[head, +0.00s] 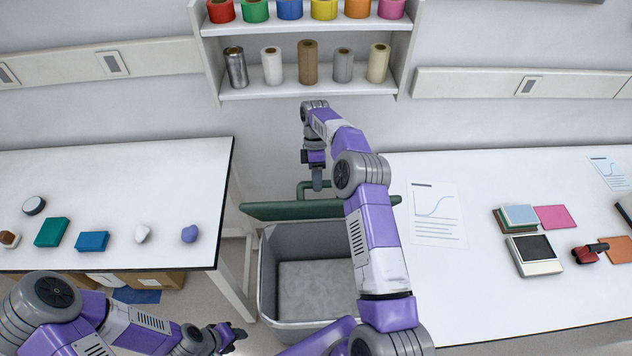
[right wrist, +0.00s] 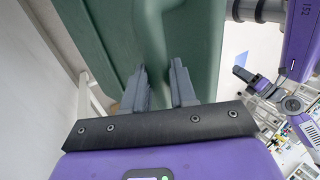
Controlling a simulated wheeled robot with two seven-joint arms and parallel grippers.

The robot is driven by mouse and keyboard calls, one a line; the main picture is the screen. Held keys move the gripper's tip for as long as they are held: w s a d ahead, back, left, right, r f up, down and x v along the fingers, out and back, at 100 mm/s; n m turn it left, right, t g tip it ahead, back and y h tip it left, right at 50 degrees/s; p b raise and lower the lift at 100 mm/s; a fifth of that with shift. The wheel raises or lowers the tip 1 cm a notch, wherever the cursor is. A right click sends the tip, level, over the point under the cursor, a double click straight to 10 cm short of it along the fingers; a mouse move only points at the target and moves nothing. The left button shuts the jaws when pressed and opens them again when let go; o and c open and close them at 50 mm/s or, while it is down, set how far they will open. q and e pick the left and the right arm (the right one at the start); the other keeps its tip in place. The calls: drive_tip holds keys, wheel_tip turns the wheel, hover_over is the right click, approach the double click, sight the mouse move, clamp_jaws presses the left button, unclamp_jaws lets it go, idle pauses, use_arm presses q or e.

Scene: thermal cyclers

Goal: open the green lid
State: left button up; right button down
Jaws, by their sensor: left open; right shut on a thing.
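The green lid (head: 278,211) stands tipped up at the back edge of a grey bin (head: 285,326), seen nearly edge-on. The bin's mouth is uncovered and its inside shows. The lid's green handle (head: 301,187) sticks out at the back. My right gripper (head: 317,183) is shut on this handle. In the right wrist view, the fingers (right wrist: 159,88) are on either side of the handle (right wrist: 152,45), with the lid (right wrist: 195,45) behind. My left gripper (head: 236,334) is open and empty, low and left of the bin's front.
A white table (head: 110,180) with several small objects stands left of the bin. Another white table (head: 480,290) with papers and a device is on the right. A wall shelf (head: 290,91) with rolls is above. The bin sits in the gap between the tables.

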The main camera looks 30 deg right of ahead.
drive_tip(key=shift+d+f, duration=0.2)
drive_tip(key=shift+f, duration=0.45)
drive_tip(key=c, duration=1.1)
unclamp_jaws()
drive_tip(key=shift+c, duration=0.2)
drive_tip(key=shift+o, duration=1.1)
drive_tip(key=shift+w+d+f, duration=0.1)
drive_tip(key=shift+w+f, duration=0.05)
drive_tip(key=shift+w, duration=0.15)
drive_tip(key=shift+s+r, duration=0.1)
drive_tip(key=shift+r, duration=0.1)
drive_tip(key=shift+r, duration=0.15)
wheel_tip(320, 180, up, 10)
drive_tip(key=shift+p, duration=0.3)
